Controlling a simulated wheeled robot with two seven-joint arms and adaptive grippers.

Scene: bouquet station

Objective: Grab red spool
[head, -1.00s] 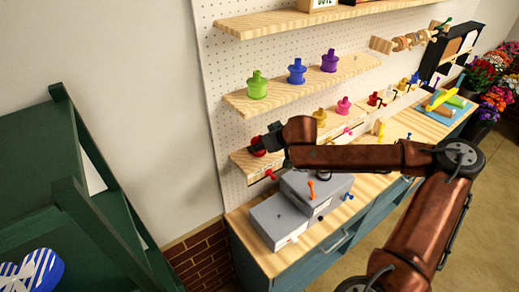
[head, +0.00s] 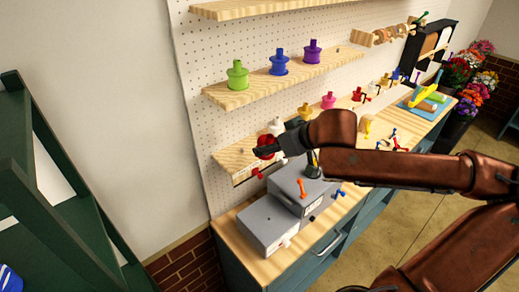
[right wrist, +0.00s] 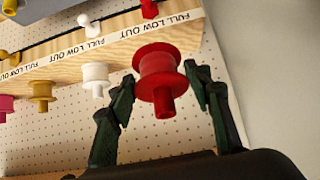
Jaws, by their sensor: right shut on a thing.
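The red spool (head: 264,153) is at the near left end of the lower wooden shelf, mostly covered by my right gripper (head: 268,147) in the head view. In the right wrist view the red spool (right wrist: 157,72) sits between the two dark fingers of my right gripper (right wrist: 160,90), one on each side of its wide flanges. The gripper is shut on it. The spool overlaps the shelf in that view, and I cannot tell whether it still rests on it. My left gripper is not in view.
The lower shelf (right wrist: 60,70) carries label strips and pegs. A white spool (right wrist: 96,75) is the closest neighbour, then a yellow spool (right wrist: 40,95). Grey boxes (head: 268,225) stand on the bench below. Green, blue and purple spools stand on the shelf above (head: 225,98).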

